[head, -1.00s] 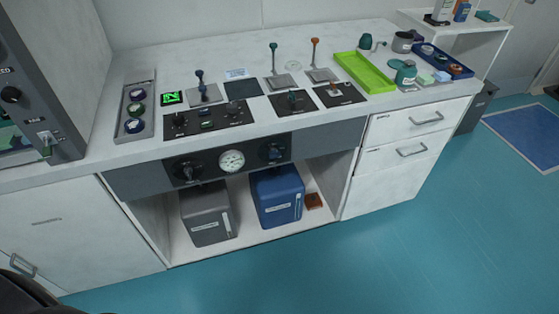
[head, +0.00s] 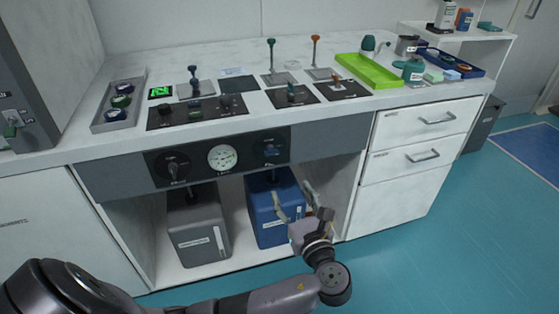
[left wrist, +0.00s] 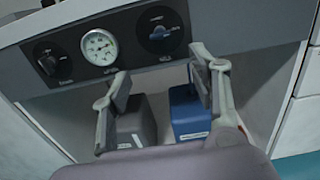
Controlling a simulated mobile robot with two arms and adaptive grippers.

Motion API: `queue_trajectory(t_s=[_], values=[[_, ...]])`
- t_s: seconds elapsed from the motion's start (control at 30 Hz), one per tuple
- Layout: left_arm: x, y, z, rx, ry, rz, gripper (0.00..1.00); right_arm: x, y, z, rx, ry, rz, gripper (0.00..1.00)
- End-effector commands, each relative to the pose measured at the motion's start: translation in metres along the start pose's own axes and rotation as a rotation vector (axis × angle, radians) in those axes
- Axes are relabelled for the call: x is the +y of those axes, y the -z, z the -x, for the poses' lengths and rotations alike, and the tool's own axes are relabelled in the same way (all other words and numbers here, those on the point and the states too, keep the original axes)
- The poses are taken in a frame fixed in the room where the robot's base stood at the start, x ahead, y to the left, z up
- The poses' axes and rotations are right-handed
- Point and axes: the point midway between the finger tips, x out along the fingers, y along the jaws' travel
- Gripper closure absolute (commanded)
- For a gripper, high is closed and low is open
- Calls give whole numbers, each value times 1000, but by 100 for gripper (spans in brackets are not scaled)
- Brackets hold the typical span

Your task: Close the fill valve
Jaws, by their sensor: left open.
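The labels are too small to read, so I cannot tell which knob is the fill valve. My right gripper is not seen.
A grey canister (head: 199,232) and a blue canister (head: 273,213) stand in the open bay, the blue one behind my left gripper. White drawers (head: 420,140) are to the right. Levers, switch plates and a green tray (head: 368,72) are on the counter. The floor in front is clear.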

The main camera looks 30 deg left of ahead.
Motion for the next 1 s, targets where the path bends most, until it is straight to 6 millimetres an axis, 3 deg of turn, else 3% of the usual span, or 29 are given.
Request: queue_trajectory(t_s=[0.6,0.8,1.0], values=[[0,2,-129,0,-2,0,45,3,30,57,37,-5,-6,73],[0,1,-155,0,0,2,45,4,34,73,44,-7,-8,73],[0,2,-163,4,1,1,45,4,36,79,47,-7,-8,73]])
